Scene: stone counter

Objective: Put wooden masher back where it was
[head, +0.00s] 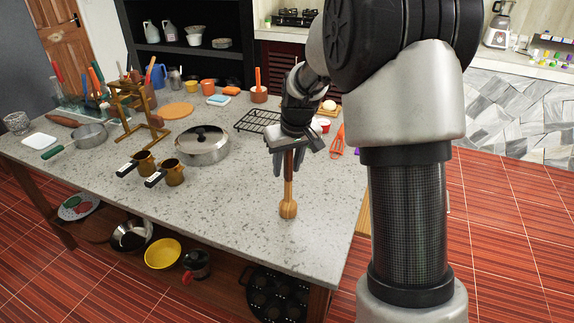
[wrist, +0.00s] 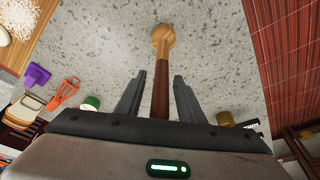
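The wooden masher (head: 288,205) stands upright near the front right corner of the stone counter, its round light-wood head at the bottom and its darker brown handle pointing up. In the wrist view the masher (wrist: 162,42) runs up the middle from between the fingers. My gripper (head: 290,168) points down over the handle. In the wrist view its fingers (wrist: 160,76) are on either side of the handle, with a visible gap on both sides. The top of the handle is hidden by the gripper.
A black rack (head: 258,122) and a red slotted spatula (head: 338,141) lie behind my gripper. The counter around the masher's head is clear.

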